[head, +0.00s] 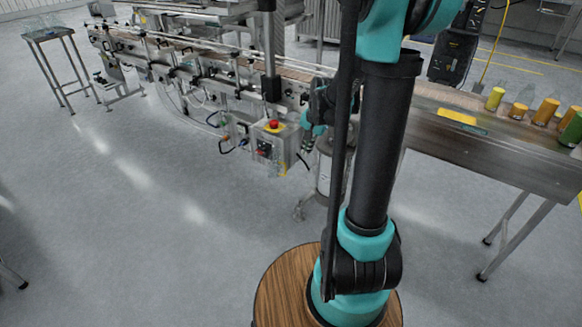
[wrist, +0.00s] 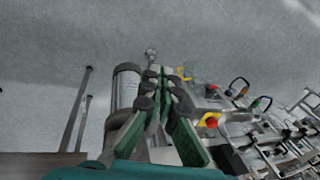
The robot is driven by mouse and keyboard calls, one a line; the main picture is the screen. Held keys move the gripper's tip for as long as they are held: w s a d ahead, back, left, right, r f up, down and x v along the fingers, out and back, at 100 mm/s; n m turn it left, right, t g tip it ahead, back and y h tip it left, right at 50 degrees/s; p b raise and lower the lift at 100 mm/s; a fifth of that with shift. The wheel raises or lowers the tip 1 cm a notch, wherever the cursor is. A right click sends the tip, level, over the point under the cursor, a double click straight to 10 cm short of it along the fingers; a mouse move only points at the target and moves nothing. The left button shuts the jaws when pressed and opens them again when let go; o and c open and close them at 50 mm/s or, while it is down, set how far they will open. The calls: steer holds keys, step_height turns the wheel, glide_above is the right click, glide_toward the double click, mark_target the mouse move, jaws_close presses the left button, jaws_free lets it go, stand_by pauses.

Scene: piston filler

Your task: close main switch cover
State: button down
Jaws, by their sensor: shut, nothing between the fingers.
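A grey control box (head: 285,147) stands by the conveyor, with a red emergency button (head: 273,124) on its yellow-topped upper face. A small red and black main switch (head: 263,148) is on its front. A faint clear part near the box's lower front may be the switch cover, but its position is too small to tell. My gripper (head: 308,142) is to the right of the box in the head view, apart from it and partly behind my arm. In the wrist view my gripper (wrist: 162,74) is shut and empty, with the red button (wrist: 211,122) to its right.
A metal cylinder (head: 325,172) stands right of the box, close to my gripper. The conveyor (head: 190,55) runs behind. A steel table (head: 500,140) with several yellow, orange and green containers is at the right. The floor (head: 130,220) in front of the box is clear.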

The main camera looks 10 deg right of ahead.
mark_target(279, 163)
steer(key=w+d+f+m+g+y, duration=0.1)
steer(key=w+d+f+m, duration=0.1)
steer(key=w+f+m, duration=0.35)
steer(key=w+d+f+m+y, duration=0.1)
steer(key=w+d+f+m, duration=0.1)
steer(key=w+f, duration=0.65)
steer(key=w+d+f+m+g+y, duration=0.1)
steer(key=w+d+f+m, duration=0.3)
steer(key=w, duration=0.6)
steer(key=w+a+f, duration=0.1)
steer(key=a+f, duration=0.8)
steer(key=f, duration=0.1)
steer(key=shift+f, duration=0.4)
steer(key=shift+w, duration=0.1)
steer(key=shift+a, duration=0.15)
